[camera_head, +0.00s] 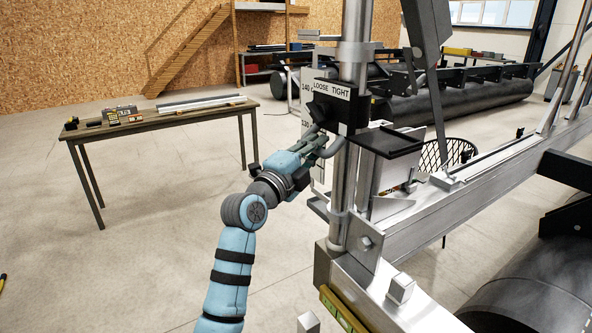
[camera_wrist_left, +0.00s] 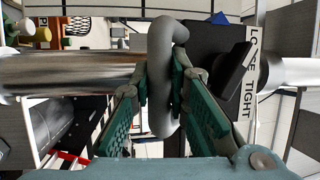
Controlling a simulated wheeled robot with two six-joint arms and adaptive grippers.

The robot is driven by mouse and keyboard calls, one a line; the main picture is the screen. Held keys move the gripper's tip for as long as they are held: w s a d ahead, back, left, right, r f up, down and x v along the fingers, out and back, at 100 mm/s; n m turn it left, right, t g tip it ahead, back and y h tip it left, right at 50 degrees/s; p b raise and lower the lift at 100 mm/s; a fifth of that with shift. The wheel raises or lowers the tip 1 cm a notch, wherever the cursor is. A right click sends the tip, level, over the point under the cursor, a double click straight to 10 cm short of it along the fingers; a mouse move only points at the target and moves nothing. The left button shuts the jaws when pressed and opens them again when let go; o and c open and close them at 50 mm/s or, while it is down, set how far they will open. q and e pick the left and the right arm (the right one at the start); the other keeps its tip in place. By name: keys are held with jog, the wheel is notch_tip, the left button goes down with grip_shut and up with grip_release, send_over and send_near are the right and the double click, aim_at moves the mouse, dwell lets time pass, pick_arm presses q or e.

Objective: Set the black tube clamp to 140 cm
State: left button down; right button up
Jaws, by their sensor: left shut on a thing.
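The black tube clamp (camera_head: 351,112) sits around the upright steel tube (camera_head: 343,190). Its white label reads "LOOSE TIGHT", and a black knob (camera_head: 318,108) sits below the label; I cannot tell which word it points to. The clamp also shows in the left wrist view (camera_wrist_left: 208,45). A white scale strip (camera_head: 307,73) stands behind and left of it, with "140" near the label's height and a lower mark partly hidden. My left gripper (camera_head: 322,144) is shut on the grey loop handle (camera_wrist_left: 162,75) just below the clamp. My right gripper is out of view.
A black tray-like plate (camera_head: 391,141) juts out right of the tube. A table (camera_head: 160,119) with boxes stands at the left. The floor between is clear.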

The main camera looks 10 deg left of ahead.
pick_arm(q)
notch_tip(320, 180, up, 2)
jog(key=shift+r, duration=0.1)
jog(key=c, duration=1.5)
grip_release()
jog(key=shift+c, duration=0.2)
jog(key=shift+s, duration=0.1)
jog(key=shift+f, duration=0.2)
jog(key=v, duration=1.2)
